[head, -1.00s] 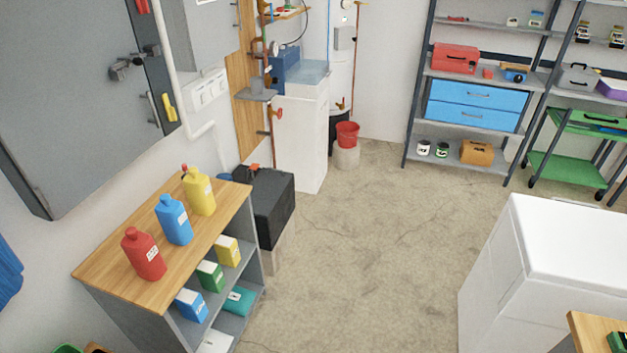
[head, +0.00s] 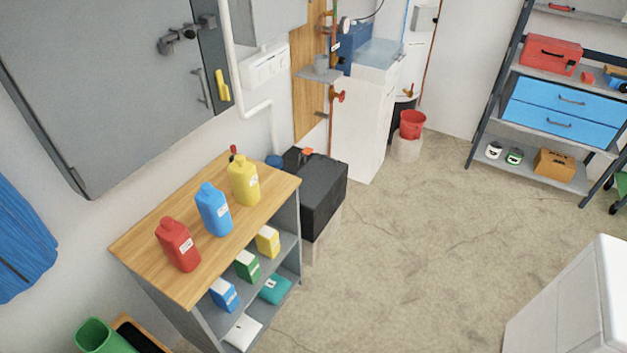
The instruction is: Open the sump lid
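No thing that I can surely call the sump lid shows in the head view. A black box with a flat dark top (head: 316,185) stands on a pale block behind the low wooden-topped shelf. An orange-red piece (head: 305,153) shows at its back edge. I cannot tell whether this box has to do with the sump. Neither of my grippers is in view.
The low shelf (head: 140,243) holds red, blue and yellow bottles on top. A white appliance (head: 560,325) stands at the lower right. A red bucket (head: 412,124) and shelving (head: 480,135) stand at the back. The concrete floor (head: 410,240) between is clear.

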